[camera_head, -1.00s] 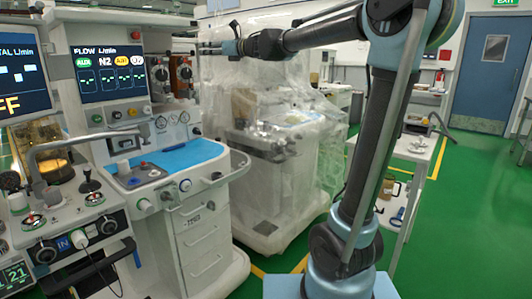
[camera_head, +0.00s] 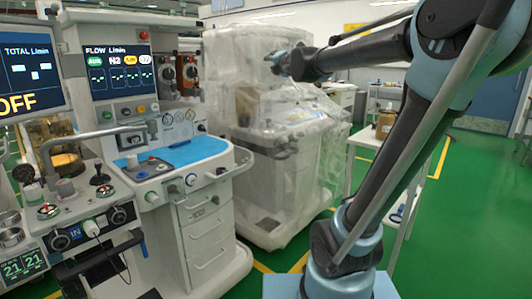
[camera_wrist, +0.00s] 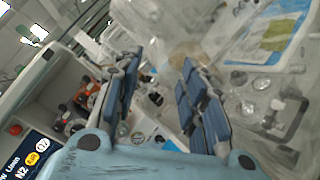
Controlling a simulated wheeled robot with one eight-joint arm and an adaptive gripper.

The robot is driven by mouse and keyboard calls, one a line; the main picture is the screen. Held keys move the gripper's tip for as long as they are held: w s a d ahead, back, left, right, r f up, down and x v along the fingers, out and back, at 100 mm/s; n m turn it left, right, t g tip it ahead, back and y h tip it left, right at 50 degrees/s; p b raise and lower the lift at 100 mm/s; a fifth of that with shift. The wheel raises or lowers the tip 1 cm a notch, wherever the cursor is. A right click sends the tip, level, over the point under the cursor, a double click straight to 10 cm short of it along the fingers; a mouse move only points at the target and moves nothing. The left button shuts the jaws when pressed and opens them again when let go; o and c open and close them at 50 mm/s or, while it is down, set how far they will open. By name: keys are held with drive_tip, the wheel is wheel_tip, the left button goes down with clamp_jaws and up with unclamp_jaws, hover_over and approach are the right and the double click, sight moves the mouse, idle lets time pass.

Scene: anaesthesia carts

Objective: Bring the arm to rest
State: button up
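My gripper (camera_head: 272,64) is held up in the air at the end of my raised arm, in front of the plastic-covered cart. In the wrist view my gripper (camera_wrist: 160,72) shows two blue padded fingers apart with a gap between them. It is open and nothing is held in it.
An anaesthesia cart (camera_head: 205,215) with drawers, a blue mat (camera_head: 190,152) and a flow screen (camera_head: 118,72) stands at left. A plastic-wrapped cart (camera_head: 255,185) stands in the middle. A brown bottle (camera_head: 385,122) is on a side table at right. Green floor is free there.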

drive_tip(key=s+d+f+m+g+h, duration=0.35)
drive_tip(key=s+d+f+m, duration=0.45)
drive_tip(key=f, duration=0.3)
drive_tip(key=s+d+f+m+g+h, duration=0.35)
drive_tip(key=s+d+f+m, duration=0.25)
drive_tip(key=d+f+m, duration=0.4)
drive_tip(key=s+a+f+m+g+y, duration=0.2)
drive_tip(key=s+f+m+g, duration=0.6)
drive_tip(key=s+f, duration=1.6)
drive_tip(key=shift+s+f+m, duration=0.15)
drive_tip(key=shift+s+m, duration=0.75)
drive_tip(key=shift+s, duration=0.05)
drive_tip(key=shift+a, duration=0.1)
drive_tip(key=shift+w+f, duration=0.2)
drive_tip(key=shift+w, duration=0.3)
